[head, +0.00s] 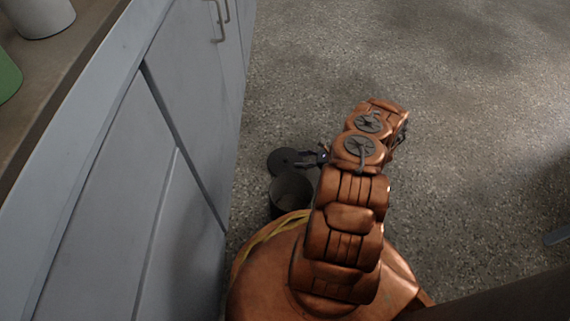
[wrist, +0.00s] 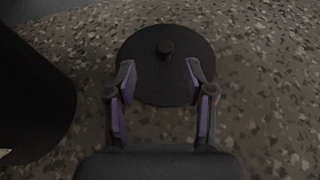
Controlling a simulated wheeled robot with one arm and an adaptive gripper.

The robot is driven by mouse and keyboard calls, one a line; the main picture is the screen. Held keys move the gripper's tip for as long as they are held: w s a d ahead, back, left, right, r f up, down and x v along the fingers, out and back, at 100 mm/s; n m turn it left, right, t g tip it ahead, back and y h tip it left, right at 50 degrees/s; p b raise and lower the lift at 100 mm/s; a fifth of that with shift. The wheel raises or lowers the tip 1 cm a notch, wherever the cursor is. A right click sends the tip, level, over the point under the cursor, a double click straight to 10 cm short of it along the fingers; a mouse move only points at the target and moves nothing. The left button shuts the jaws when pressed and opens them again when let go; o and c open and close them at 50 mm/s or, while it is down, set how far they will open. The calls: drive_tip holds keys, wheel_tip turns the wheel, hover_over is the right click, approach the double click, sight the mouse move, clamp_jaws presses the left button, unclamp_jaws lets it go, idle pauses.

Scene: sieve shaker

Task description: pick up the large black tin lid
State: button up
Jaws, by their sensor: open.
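The large black tin lid (wrist: 165,85) is a flat dark disc with a small round knob (wrist: 166,48) on top. It lies on the speckled floor ahead of my gripper in the wrist view, and in the head view the lid (head: 284,161) lies beside the cabinet. My gripper (wrist: 159,76) is open, with one fingertip on each side over the near half of the lid. The knob is beyond the fingertips, roughly midway between them. I cannot tell whether the fingers touch the lid. In the head view my gripper (head: 318,157) is at the lid's right edge.
A dark open tin (head: 291,194) stands on the floor just nearer than the lid; it is likely the dark round shape (wrist: 30,95) at left in the wrist view. Grey cabinets (head: 165,140) with a worktop line the left side.

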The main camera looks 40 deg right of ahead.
sight(287, 158)
drive_tip(key=b+x, duration=0.1)
drive_tip(key=x, duration=0.1)
drive_tip(key=shift+w+a+f, duration=0.15)
drive_tip(key=b+x, duration=0.1)
drive_tip(key=x, duration=0.1)
drive_tip(key=b+x, duration=0.2)
drive_tip(key=shift+w+f, duration=0.15)
drive_tip(key=shift+w, duration=0.4)
clamp_jaws()
